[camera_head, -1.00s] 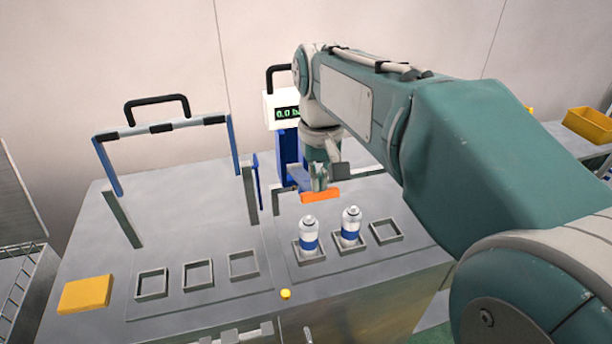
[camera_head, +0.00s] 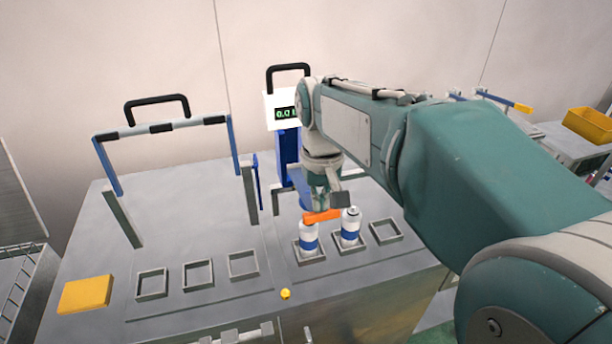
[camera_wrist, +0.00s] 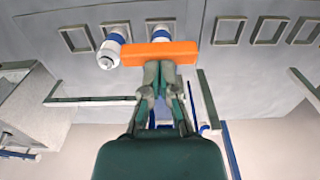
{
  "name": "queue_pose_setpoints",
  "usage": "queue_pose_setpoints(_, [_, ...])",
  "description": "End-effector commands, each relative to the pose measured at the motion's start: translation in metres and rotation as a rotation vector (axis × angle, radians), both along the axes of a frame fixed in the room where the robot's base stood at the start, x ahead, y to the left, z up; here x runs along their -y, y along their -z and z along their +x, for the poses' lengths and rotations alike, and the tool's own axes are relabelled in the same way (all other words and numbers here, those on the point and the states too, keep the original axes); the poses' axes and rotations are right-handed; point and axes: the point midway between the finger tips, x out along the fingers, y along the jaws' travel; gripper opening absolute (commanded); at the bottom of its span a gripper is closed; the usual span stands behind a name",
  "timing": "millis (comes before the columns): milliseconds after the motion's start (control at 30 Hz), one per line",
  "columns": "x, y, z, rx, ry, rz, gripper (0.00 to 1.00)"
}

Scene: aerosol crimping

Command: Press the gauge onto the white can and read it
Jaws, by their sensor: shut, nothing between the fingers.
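Two white cans with blue bands stand in square holders: the left can (camera_head: 309,240) and the right can (camera_head: 350,228). In the wrist view they show as one can (camera_wrist: 109,52) and another (camera_wrist: 162,29) partly behind an orange bar (camera_wrist: 150,53). The gauge (camera_head: 282,112) has a white head with a green-digit display, partly covered by my arm; "0.0" is legible. My gripper (camera_head: 321,207) is shut, with its fingertips against or just above the orange bar (camera_head: 322,215). The bar overlaps the can tops in view; I cannot tell whether it touches them.
An empty holder (camera_head: 385,231) is right of the cans, and several empty holders (camera_head: 197,275) are at left. A frame with a black handle (camera_head: 157,108) stands at back left. A yellow block (camera_head: 86,294) lies at front left. A yellow bin (camera_head: 588,125) is at far right.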

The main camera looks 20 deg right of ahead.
Motion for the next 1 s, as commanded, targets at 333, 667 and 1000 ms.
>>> queue_pose_setpoints(333, [0.000, 0.015, -0.004, -0.001, 0.000, 0.000, 0.00])
queue_pose_setpoints(667, [0.000, 0.029, -0.007, -0.002, 0.000, 0.000, 0.00])
queue_pose_setpoints(1000, [0.000, 0.043, -0.011, -0.003, 0.000, 0.000, 0.00])
